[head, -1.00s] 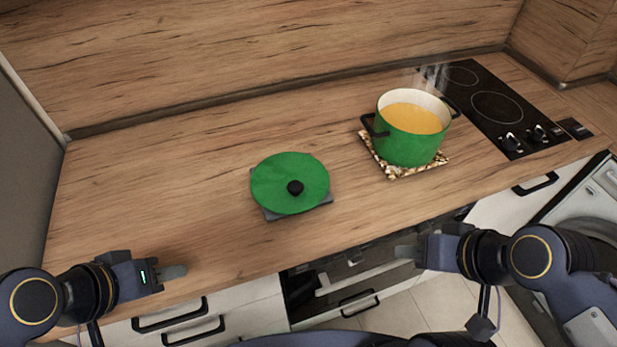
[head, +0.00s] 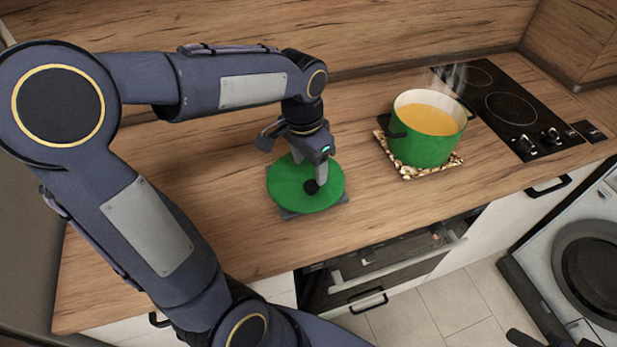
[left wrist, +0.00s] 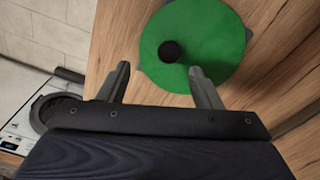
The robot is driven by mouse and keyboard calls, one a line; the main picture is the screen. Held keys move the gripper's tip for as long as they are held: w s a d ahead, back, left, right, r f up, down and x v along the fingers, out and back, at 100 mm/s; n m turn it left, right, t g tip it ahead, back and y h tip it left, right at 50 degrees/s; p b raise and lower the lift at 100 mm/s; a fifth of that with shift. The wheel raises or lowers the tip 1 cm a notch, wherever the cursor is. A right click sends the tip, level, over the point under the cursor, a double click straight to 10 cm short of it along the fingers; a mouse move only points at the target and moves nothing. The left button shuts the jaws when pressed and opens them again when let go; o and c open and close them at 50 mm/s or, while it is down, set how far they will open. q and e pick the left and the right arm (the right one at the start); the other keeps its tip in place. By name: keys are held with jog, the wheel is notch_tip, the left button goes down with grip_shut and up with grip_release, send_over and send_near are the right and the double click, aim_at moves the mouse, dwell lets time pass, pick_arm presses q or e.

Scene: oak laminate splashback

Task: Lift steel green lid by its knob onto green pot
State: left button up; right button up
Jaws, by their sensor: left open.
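The green lid (head: 290,190) with its black knob (head: 310,187) lies flat on a grey trivet (head: 290,214) on the counter. The green pot (head: 424,150), full of steaming orange soup, stands to the right, with no lid on it. My left gripper (head: 311,167) is open and points down over the lid, its fingers close to the knob. In the left wrist view, the knob (left wrist: 170,51) shows beyond the two spread fingertips (left wrist: 159,70), between their lines, and the jaws hold nothing.
The pot rests on a patterned mat (head: 415,173). A black hob (head: 510,110) with knobs is at the right, and the wooden splashback runs behind. The counter between lid and pot is clear. An open drawer or oven front (head: 385,265) shows below the counter edge.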

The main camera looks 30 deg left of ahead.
aim_at(314, 184)
pick_arm(q)
jog(key=shift+w+f+m+y, duration=0.2)
jog(key=shift+w+f, duration=0.1)
jog(key=shift+w, duration=0.3)
jog(key=shift+w+f+m+y, duration=0.1)
jog(key=shift+w+f+m, duration=0.15)
jog(key=shift+w, duration=0.35)
jog(key=shift+w+f+g, duration=0.1)
jog(key=shift+f+g, duration=0.2)
jog(key=shift+f, duration=0.1)
notch_tip(314, 184, down, 7)
jog(key=shift+a+f+p, duration=0.1)
jog(key=shift+a+p, duration=0.05)
jog(key=shift+p, duration=0.5)
jog(key=c, duration=1.2)
